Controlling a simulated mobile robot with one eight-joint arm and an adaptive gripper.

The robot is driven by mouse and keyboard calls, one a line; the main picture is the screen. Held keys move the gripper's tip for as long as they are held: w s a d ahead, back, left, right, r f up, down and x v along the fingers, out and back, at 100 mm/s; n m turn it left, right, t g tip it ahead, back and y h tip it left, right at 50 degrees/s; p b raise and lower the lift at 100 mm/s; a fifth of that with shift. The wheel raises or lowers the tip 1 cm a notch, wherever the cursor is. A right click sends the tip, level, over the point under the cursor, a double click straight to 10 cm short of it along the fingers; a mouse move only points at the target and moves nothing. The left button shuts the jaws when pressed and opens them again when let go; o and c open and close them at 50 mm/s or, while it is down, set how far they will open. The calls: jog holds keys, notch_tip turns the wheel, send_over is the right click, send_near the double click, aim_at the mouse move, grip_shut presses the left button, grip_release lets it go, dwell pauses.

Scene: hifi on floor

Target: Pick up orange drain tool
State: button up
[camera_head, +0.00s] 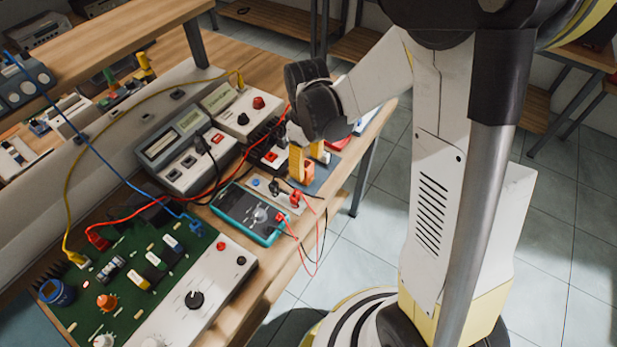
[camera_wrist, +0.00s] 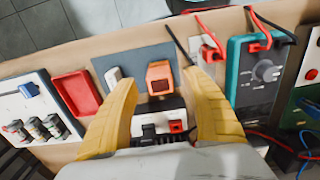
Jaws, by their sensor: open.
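The orange drain tool (camera_wrist: 159,78) appears as a small orange block on a grey-blue mat (camera_wrist: 146,58) in the wrist view. It also shows in the head view (camera_head: 308,173), partly hidden by my gripper. My gripper (camera_wrist: 160,80) has two yellow fingers, open and pointing down toward the bench. In the wrist view the orange block lies between the fingertips, with a gap on each side. Whether the tips reach down to its height cannot be told. The gripper also shows in the head view (camera_head: 309,165).
A teal multimeter (camera_head: 248,213) with red and black leads lies close by. A red tray (camera_wrist: 77,93) and a white socket panel (camera_wrist: 162,122) flank the mat. Grey instruments (camera_head: 186,150) and a green circuit board (camera_head: 120,275) fill the bench. The bench edge is near.

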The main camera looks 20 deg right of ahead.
aim_at(306, 175)
notch_tip(306, 175, down, 6)
jog(key=b, duration=0.3)
jog(key=shift+w+a+r, duration=0.1)
jog(key=shift+w+r, duration=0.05)
jog(key=shift+r, duration=0.15)
jog(key=c, duration=1.2)
